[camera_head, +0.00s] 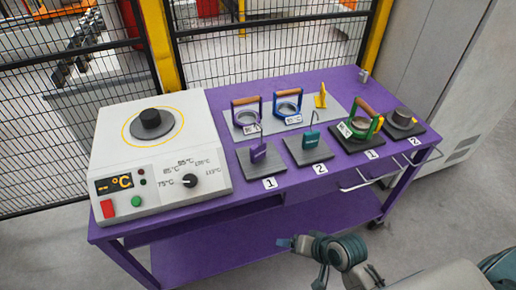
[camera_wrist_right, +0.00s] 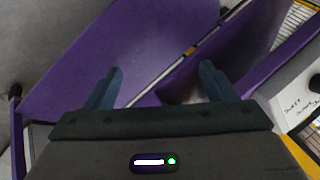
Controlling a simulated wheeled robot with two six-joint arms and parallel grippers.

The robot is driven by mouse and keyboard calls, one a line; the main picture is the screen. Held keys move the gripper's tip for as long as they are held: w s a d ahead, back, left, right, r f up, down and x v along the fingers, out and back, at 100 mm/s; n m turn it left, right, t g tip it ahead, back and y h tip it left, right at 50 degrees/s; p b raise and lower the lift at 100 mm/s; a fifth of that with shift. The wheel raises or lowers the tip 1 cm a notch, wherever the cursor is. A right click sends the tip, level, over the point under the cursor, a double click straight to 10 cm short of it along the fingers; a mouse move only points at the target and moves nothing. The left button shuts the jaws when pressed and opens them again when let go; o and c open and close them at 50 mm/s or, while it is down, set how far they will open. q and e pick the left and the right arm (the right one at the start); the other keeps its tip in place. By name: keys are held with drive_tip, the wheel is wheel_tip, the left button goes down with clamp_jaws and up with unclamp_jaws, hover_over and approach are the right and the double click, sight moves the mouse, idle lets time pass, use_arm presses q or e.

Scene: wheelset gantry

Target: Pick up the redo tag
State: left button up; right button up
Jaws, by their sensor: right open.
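Two small tags hang on upright stands on dark plates on the purple table: a purple tag (camera_head: 258,153) at the plate marked 1 and a teal tag (camera_head: 311,140) at the plate marked 2. Their lettering is too small to read, so I cannot tell which is the redo tag. My right gripper (camera_head: 301,262) is in front of the table at the lower right, well apart from both tags. In the right wrist view its two fingers (camera_wrist_right: 160,88) are spread with nothing between them. My left gripper is not in view.
A heater box (camera_head: 160,160) with a dial stands on the table's left. Behind the tags, two ringed handles (camera_head: 246,117) and a yellow piece (camera_head: 321,97) sit on a grey plate. A green ring with a wooden handle (camera_head: 362,120) stands at right. A rail (camera_head: 360,186) juts from the front.

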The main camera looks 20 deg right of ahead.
drive_tip(key=w+a+r+m+t+y, duration=0.2)
drive_tip(key=w+a+r+m, duration=0.1)
drive_tip(key=w+m, duration=0.15)
drive_tip(key=m+t+y, duration=0.2)
drive_tip(key=m+t, duration=0.6)
drive_tip(key=m, duration=1.3)
approach(260, 150)
drive_tip(key=shift+w+a, duration=0.2)
drive_tip(key=shift+m+h, duration=0.35)
drive_tip(key=shift+h, duration=0.05)
drive_tip(key=p+x, duration=0.1)
drive_tip(key=x, duration=0.3)
drive_tip(key=shift+w+r, duration=0.1)
drive_tip(key=shift+w, duration=0.3)
drive_tip(key=p+x, duration=0.1)
drive_tip(key=x, duration=0.4)
drive_tip(key=shift+w+a, duration=0.2)
drive_tip(key=shift+a, duration=0.1)
drive_tip(key=shift+w+a, duration=0.15)
drive_tip(key=shift+w, duration=0.1)
drive_tip(key=shift+s, duration=0.1)
drive_tip(key=shift+c, duration=0.7)
drive_tip(key=c, duration=1)
